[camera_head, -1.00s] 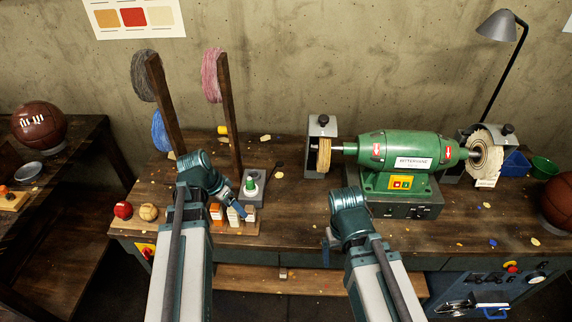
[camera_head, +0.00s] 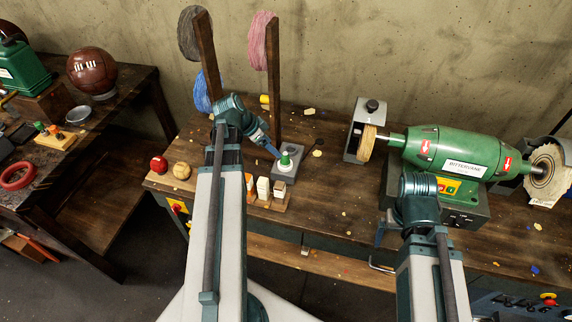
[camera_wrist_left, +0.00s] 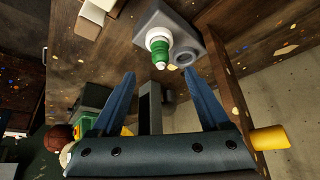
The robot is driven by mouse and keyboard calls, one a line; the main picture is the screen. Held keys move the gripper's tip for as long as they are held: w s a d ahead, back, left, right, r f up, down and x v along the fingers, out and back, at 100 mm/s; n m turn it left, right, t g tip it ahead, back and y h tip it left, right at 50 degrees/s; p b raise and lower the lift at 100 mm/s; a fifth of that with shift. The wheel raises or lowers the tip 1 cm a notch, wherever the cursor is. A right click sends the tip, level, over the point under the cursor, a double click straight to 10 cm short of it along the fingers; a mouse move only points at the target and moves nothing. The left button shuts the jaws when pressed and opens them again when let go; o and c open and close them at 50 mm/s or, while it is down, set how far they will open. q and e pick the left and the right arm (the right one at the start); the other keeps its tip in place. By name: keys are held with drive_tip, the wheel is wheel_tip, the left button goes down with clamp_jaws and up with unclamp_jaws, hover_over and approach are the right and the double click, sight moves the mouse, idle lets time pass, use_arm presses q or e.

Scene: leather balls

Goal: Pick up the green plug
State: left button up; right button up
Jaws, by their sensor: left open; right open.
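The green plug (camera_head: 285,160) stands upright in a white collar on a grey block (camera_head: 287,175) on the workbench. In the left wrist view the green plug (camera_wrist_left: 160,52) is at upper centre, with a round hole in the block beside it. My left gripper (camera_head: 273,150) is just to the plug's left in the head view. In the left wrist view its two blue fingers (camera_wrist_left: 160,88) are spread and empty, with the plug ahead of the gap between their tips. My right gripper (camera_head: 381,252) is open, low in front of the grinder, far from the plug.
Small boxes (camera_head: 264,190) stand just in front of the block. A wooden post (camera_head: 274,90) with a pink coil rises behind it. The green grinder (camera_head: 450,150) is to the right. A red ball (camera_head: 158,164) and a tan ball (camera_head: 181,171) lie left. Scraps dot the bench.

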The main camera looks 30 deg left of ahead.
sight(285, 157)
use_arm(q)
drive_tip(key=b+x, duration=0.3)
drive_tip(key=x, duration=0.2)
drive_tip(key=shift+w+f+b, duration=0.1)
drive_tip(key=shift+f+b, duration=0.1)
drive_tip(key=shift+b, duration=0.1)
drive_tip(key=b+x, duration=0.4)
drive_tip(key=x, duration=0.1)
drive_tip(key=shift+w+b, duration=0.15)
drive_tip(key=shift+b, duration=0.15)
drive_tip(key=shift+c, duration=0.3)
clamp_jaws()
